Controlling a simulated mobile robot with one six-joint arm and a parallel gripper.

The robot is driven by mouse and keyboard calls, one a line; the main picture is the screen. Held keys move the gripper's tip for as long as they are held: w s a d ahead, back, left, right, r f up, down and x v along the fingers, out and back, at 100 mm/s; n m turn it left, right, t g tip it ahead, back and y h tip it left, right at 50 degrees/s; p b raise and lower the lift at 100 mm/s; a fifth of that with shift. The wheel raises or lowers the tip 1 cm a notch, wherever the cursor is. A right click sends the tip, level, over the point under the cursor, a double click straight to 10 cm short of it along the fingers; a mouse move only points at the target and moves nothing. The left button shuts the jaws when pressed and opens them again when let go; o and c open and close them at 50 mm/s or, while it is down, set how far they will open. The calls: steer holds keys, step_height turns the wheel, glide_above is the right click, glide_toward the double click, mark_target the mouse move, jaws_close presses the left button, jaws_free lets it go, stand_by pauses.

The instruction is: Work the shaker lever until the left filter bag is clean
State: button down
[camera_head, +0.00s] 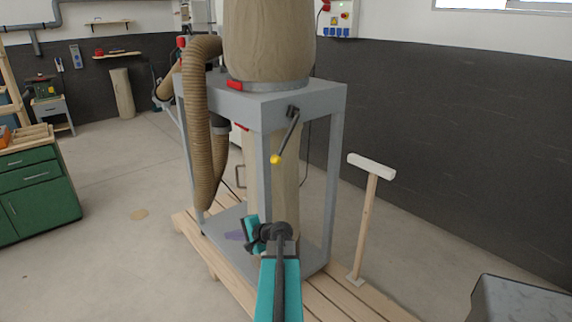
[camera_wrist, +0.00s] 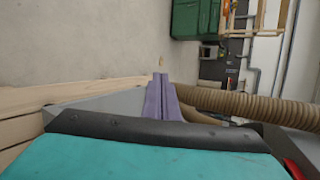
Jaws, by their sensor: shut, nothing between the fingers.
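The shaker lever (camera_head: 287,135) hangs from a pivot on the front of the grey frame and slants down-left to a yellow knob (camera_head: 275,160). A beige filter bag (camera_head: 268,42) stands above the frame, its top out of view. Only one upper bag shows, so I cannot tell whether it is the left one. My gripper (camera_head: 234,236) is low in front of the frame, below and left of the knob and apart from it. Its purple fingers (camera_wrist: 161,97) are shut together and empty in the wrist view, pointing toward the hose side. The lever is not in the wrist view.
A ribbed brown hose (camera_head: 200,130) hangs at the frame's left. A lower beige bag (camera_head: 289,185) hangs inside the grey frame (camera_head: 334,170), which stands on a wooden pallet (camera_head: 345,300). Open floor lies left, before a green cabinet (camera_head: 40,190).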

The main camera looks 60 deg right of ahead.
steer(key=s+d+r+m+t+h, duration=0.1)
steer(key=s+d+r+m+h, duration=0.6)
steer(key=s+d+r, duration=1.2)
step_height(320, 180, up, 3)
steer(key=shift+s+d+f+t+h, duration=0.1)
steer(key=shift+s+d+t+h, duration=0.4)
steer(key=shift+s, duration=0.6)
steer(key=shift+w, duration=0.1)
steer(key=shift+r+p+x, duration=0.25)
steer(key=shift+p+x, duration=1.55)
steer(key=shift+x, duration=3.15)
steer(key=shift+w+a+r+p, duration=0.15)
steer(key=shift+a+p, duration=0.15)
steer(key=shift+a, duration=0.35)
steer(key=shift+w+a+r+p, duration=0.1)
steer(key=shift+a+p, duration=0.2)
steer(key=shift+a, duration=0.35)
steer(key=shift+w+a+r+p, duration=0.15)
steer(key=shift+a+p, duration=0.15)
steer(key=shift+a, duration=0.35)
